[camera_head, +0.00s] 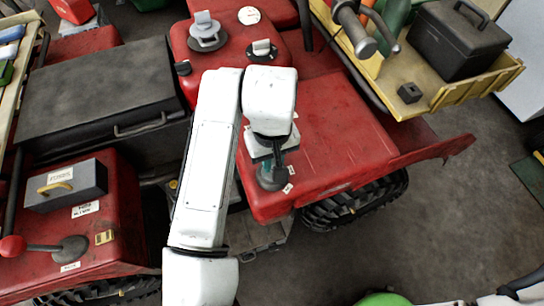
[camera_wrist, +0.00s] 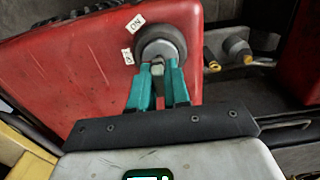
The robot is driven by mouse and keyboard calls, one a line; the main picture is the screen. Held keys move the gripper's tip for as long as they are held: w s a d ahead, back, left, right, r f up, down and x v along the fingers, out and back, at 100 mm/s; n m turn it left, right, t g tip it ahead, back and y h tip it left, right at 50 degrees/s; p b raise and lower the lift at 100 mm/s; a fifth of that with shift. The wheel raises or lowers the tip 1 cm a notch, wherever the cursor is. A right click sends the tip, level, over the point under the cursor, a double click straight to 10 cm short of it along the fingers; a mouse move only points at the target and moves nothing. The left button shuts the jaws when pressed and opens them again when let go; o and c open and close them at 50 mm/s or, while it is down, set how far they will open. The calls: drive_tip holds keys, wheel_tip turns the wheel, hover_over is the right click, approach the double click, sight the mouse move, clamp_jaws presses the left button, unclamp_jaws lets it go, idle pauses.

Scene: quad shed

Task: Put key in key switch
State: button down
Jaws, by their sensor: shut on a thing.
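The key switch (camera_wrist: 162,33) is a dark round collar on the red body, with a label reading ON beside it. It also shows in the head view (camera_head: 272,182), partly under my gripper. My gripper (camera_wrist: 159,72) has teal fingers and is shut on the key (camera_wrist: 158,68), a small grey piece of which shows between the fingertips. The fingertips are right at the switch, overlapping its near rim in the wrist view. The key's far end is hidden, so I cannot tell whether it is inside the switch.
A second small label (camera_wrist: 127,56) is beside the switch. Knobs with yellow parts (camera_wrist: 238,50) are right of the red body. In the head view, a grey box with a yellow handle (camera_head: 66,186) and a red-knobbed lever (camera_head: 45,247) are at left. A black toolbox (camera_head: 455,40) is at upper right.

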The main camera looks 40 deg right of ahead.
drive_tip(key=shift+f+b, duration=0.6)
drive_tip(key=shift+f, duration=0.4)
drive_tip(key=c, duration=1)
unclamp_jaws()
drive_tip(key=shift+r, duration=0.1)
wheel_tip(320, 180, up, 11)
drive_tip(key=shift+f+p, duration=0.15)
drive_tip(key=shift+p, duration=0.2)
